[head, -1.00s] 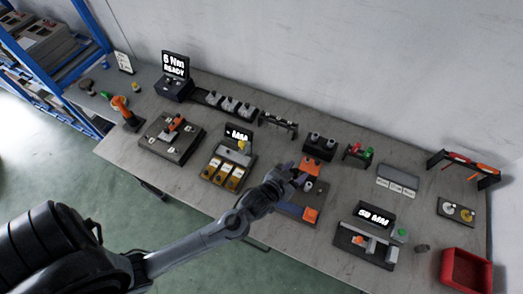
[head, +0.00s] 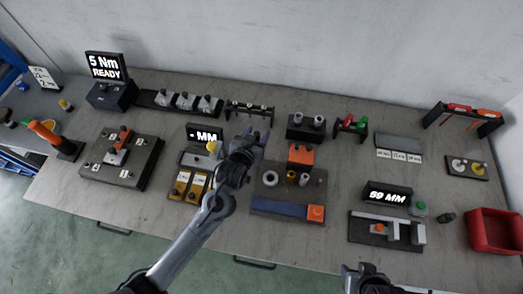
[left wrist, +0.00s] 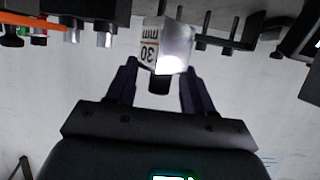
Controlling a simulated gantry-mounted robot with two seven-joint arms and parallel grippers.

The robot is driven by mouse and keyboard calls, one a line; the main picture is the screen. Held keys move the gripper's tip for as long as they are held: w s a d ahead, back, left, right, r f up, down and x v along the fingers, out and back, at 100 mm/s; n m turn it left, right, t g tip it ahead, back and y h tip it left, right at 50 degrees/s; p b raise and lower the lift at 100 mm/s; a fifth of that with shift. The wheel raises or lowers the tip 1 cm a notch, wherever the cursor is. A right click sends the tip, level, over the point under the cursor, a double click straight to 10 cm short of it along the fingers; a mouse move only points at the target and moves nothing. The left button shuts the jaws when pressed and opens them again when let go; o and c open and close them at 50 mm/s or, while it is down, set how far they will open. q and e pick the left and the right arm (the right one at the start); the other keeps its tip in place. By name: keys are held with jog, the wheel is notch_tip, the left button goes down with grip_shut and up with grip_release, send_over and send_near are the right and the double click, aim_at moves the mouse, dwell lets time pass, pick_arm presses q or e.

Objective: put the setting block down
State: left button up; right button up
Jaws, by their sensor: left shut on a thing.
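The setting block (left wrist: 168,48) is a pale, shiny block marked 30 mm, with a dark knob at one end. It shows between the fingers of my left gripper (left wrist: 160,78) in the left wrist view. In the head view my left gripper (head: 251,136) is over the table, between the station with the MM display (head: 205,134) and the orange-block fixture (head: 267,195). The held block is hidden there by the gripper. My right gripper (head: 365,279) is partly in view at the bottom edge; its fingers cannot be made out.
Several silver blocks stand on a dark rail (head: 148,98) at the back left. A small dark rack (head: 249,108) is just behind my left gripper. A black block with silver posts (head: 305,127) stands to its right. Bare tabletop (head: 335,185) lies right of the orange-block fixture.

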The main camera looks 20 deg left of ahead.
pick_arm(q)
notch_tip(320, 180, down, 3)
jog(key=shift+f, duration=0.15)
pick_arm(e)
jog(key=shift+f, duration=0.25)
pick_arm(q)
jog(key=shift+f, duration=0.35)
jog(key=shift+f+b, duration=0.55)
jog(key=shift+f, duration=1)
pick_arm(e)
jog(key=shift+w+a+f, duration=0.1)
jog(key=shift+f, duration=0.2)
pick_arm(q)
jog(key=shift+f, duration=0.15)
jog(key=o, duration=1.3)
jog(key=shift+f, duration=0.1)
